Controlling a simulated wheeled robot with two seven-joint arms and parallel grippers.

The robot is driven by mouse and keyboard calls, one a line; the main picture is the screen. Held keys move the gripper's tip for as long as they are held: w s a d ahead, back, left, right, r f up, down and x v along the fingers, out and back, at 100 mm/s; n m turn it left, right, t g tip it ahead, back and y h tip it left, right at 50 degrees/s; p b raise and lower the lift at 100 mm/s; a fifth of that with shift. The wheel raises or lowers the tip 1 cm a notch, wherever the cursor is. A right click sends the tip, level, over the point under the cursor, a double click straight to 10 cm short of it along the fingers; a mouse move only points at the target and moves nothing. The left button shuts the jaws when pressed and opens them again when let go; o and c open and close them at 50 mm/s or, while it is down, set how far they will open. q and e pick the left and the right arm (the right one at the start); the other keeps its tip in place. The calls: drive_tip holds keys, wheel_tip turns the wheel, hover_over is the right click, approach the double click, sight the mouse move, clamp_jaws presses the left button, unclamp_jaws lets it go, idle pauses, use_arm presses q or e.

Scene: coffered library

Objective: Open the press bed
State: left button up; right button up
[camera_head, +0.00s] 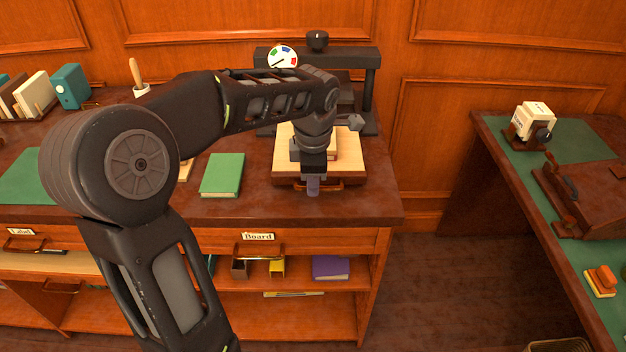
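The press (371,85) stands at the back of the dark wooden counter, with a black frame, a round coloured gauge (283,57) and a black knob (317,40) on top. Its bed (351,162) is a pale board on a dark base that juts out in front of the frame, with a handle on its front side. My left gripper (313,186) points down at the front edge of the bed, over the handle. The fingers look close together, but I cannot tell whether they grip the handle. My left arm hides part of the press and bed. My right gripper is not in view.
A green book (222,175) lies on the counter left of the bed. More books (69,87) stand at the far left. Shelves and a drawer labelled Board (258,237) are below. A desk with a green top (575,140) stands right, across open floor (450,290).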

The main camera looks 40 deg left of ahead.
use_arm(q)
drive_tip(key=shift+o, duration=1.4)
wheel_tip(320, 180, up, 8)
drive_tip(key=s, duration=0.1)
drive_tip(key=shift+d+f, duration=0.2)
drive_tip(key=shift+d, duration=0.25)
drive_tip(key=shift+s, duration=0.15)
